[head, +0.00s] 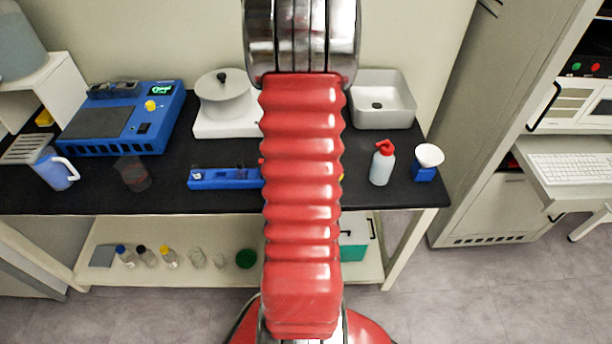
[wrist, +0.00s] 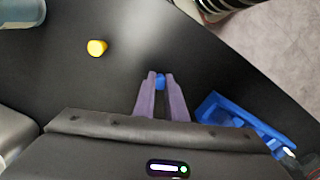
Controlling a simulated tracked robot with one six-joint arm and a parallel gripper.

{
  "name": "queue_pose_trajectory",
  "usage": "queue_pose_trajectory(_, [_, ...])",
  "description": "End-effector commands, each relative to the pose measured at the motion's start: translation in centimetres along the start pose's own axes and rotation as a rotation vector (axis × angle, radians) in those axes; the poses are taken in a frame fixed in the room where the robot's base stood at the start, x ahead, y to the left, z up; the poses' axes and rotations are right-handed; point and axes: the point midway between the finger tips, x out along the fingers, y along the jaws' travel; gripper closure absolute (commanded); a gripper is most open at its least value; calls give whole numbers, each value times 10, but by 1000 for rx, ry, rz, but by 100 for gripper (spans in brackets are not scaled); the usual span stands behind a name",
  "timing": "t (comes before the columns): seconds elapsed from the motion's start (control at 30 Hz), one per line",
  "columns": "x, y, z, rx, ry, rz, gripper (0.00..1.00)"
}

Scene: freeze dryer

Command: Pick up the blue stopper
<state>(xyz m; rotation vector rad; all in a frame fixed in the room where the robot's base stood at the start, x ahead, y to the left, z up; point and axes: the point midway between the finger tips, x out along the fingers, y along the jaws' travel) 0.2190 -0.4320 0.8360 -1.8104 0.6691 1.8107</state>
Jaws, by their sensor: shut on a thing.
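The blue stopper (wrist: 160,82) shows in the wrist view as a small blue piece between the tips of my gripper (wrist: 161,80). My gripper's two purple fingers are shut on it, over the black bench top. The stopper's lower part is hidden by the fingers, and I cannot tell how far it is above the bench. In the head view my red arm covers the middle of the bench, and neither the gripper nor the stopper shows.
A yellow stopper (wrist: 97,47) stands apart on the black bench (head: 215,158). A blue rack (wrist: 228,112) lies right of my gripper. In the head view, a red-capped bottle (head: 381,165), a funnel on a blue base (head: 425,172) and a white basin (head: 384,98) stand on the right.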

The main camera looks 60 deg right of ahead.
Motion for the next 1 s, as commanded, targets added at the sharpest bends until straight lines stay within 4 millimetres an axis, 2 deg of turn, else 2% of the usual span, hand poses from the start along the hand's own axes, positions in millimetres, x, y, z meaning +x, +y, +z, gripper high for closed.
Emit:
queue_pose_trajectory(0.4, [0,0,0,0,0,0,100])
queue_pose_trajectory(0.57, [-8,0,0,0,1,0,100])
queue_pose_trajectory(0.77, [-36,1,-1,0,4,2,100])
queue_pose_trajectory(1.0, [-78,0,-1,0,4,2,100])
